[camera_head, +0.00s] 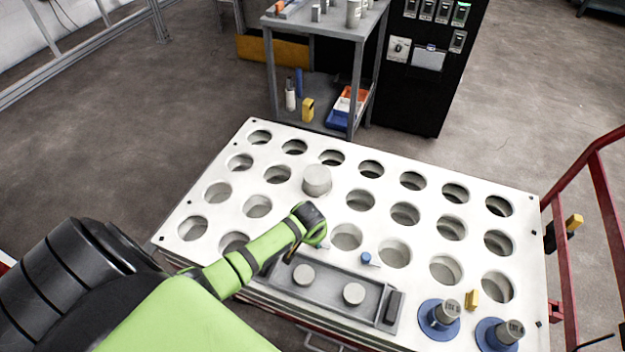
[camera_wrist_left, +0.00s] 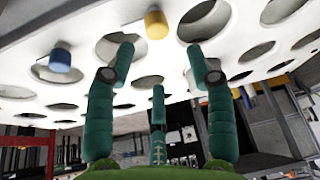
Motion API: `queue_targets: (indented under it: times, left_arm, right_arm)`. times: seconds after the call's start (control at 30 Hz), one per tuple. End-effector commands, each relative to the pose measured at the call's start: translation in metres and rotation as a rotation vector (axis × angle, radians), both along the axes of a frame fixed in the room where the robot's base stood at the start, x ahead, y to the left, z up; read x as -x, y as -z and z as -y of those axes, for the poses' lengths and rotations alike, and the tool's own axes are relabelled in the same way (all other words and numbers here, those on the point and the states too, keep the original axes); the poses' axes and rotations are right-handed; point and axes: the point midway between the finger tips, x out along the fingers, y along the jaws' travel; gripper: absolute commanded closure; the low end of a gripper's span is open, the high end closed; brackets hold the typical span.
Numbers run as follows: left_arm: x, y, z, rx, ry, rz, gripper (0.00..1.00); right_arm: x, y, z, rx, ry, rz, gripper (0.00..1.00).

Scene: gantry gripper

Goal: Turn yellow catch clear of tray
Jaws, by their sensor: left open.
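A yellow catch (camera_wrist_left: 157,24) shows on the white plate (camera_wrist_left: 25,103) in the left wrist view, between two round holes, above the fingertips in the picture. My left gripper (camera_wrist_left: 158,68) is open, its fingers apart and empty; no contact with the catch shows. In the head view my left arm (camera_head: 235,268) reaches across the tray's left end, and its gripper is largely hidden there. The grey tray (camera_head: 325,303) lies at the plate's front edge with two pale cylinders in it. A yellow block (camera_head: 472,299) stands to its right; I cannot tell whether it is the same catch.
A blue catch (camera_head: 367,258) stands just behind the tray. Two blue-flanged grey cylinders (camera_head: 449,309) stand at the front right. A pale cylinder (camera_head: 317,179) stands behind my arm. A red rail (camera_head: 602,215) runs along the right; a workbench (camera_head: 325,28) stands behind.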

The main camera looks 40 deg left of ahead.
Motion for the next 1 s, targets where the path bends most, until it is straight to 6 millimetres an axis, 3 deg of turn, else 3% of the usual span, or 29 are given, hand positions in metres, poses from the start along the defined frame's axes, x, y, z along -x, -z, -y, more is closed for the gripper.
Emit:
queue_targets:
  times: [0.33,1.0]
  left_arm:
    - [0.013,-0.037,0.006,0.0,0.0,0.003,0.46]
    - [0.016,-0.04,0.008,0.0,0.004,0.0,0.46]
  right_arm:
    - [0.0,0.0,0.0,0.0,0.0,0.0,0.6]
    - [0.0,0.0,0.0,0.0,0.0,0.0,0.6]
